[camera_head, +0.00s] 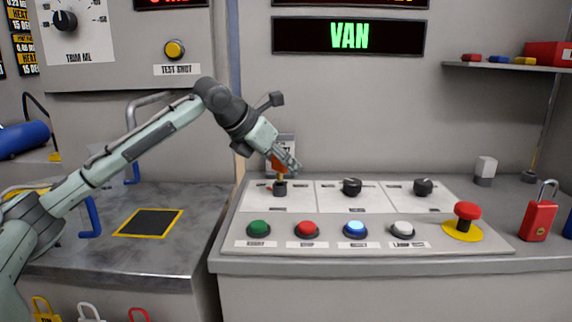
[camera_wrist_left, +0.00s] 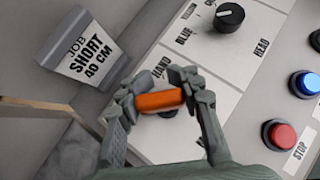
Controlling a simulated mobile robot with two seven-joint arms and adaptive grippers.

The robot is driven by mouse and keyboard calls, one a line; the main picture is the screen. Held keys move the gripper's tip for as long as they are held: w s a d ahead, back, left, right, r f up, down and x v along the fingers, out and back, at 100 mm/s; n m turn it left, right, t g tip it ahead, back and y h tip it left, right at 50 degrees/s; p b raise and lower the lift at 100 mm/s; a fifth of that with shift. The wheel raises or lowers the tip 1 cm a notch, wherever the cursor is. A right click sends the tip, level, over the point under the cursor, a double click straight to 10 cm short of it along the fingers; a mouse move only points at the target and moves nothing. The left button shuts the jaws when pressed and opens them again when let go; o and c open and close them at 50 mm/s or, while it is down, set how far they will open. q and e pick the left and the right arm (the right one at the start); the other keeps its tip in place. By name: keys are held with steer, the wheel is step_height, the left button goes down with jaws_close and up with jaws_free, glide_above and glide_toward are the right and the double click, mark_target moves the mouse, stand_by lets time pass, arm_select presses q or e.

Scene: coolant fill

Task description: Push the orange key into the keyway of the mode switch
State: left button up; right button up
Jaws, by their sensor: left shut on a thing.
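My left gripper (camera_head: 284,163) is shut on the orange key (camera_head: 279,165), at the left end of the sloped control panel. In the left wrist view the orange key (camera_wrist_left: 160,101) lies across between the two fingers of the gripper (camera_wrist_left: 163,96). The mode switch (camera_head: 280,188), a dark round knob, stands directly below the key. In the left wrist view the key and fingers hide most of the switch. I cannot tell whether the key's tip touches the keyway or is apart from it. My right gripper is not in view.
A "JOB SHORT 40 CM" card (camera_wrist_left: 88,52) stands close behind the gripper. Two black knobs (camera_head: 352,187) (camera_head: 423,187) are to the right. Green (camera_head: 258,229), red, blue and white buttons line the front. A red mushroom button (camera_head: 467,212) and a red padlock (camera_head: 538,218) are farther right.

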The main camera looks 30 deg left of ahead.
arm_select(q)
steer(key=shift+f, duration=1.5)
steer(key=o, duration=1.1)
steer(key=v, duration=1.2)
steer(key=shift+r, duration=0.1)
